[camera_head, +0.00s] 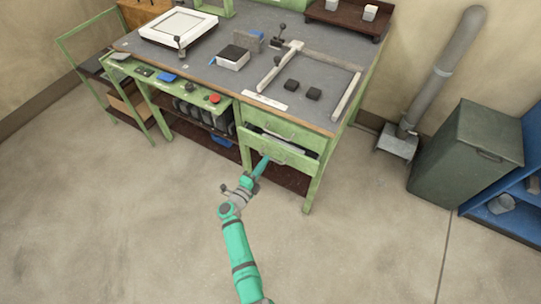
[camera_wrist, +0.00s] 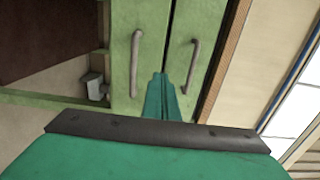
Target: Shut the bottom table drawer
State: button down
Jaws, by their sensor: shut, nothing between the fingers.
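The green bottom drawer (camera_head: 292,158) is under the right part of the workbench. It stands out a little, with a dark gap and part of its inside showing above its front. The green top drawer (camera_head: 285,127) above it looks shut. My gripper (camera_head: 266,157) is shut and empty, its tip at the bottom drawer's front near the handle. In the wrist view, turned sideways, the bottom drawer front (camera_wrist: 122,30) is on the left and the top drawer front (camera_wrist: 200,25) on the right. My fingertips (camera_wrist: 160,76) lie between the two handles; I cannot tell if they touch.
The workbench top (camera_head: 215,75) carries a white tray, small blocks and a clamp frame. A green bin (camera_head: 465,155) and a grey pipe stand (camera_head: 398,142) are at the right. A lower side bench (camera_head: 185,95) adjoins on the left. The floor in front is clear.

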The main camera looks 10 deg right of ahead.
jog(key=v, duration=0.7)
jog(key=m, duration=1.8)
send_near(308, 161)
jog(key=x, duration=0.6)
jog(key=shift+w+d+r, duration=0.1)
jog(key=shift+w+d, duration=0.1)
jog(key=shift+w, duration=0.05)
jog(key=shift+a, duration=0.1)
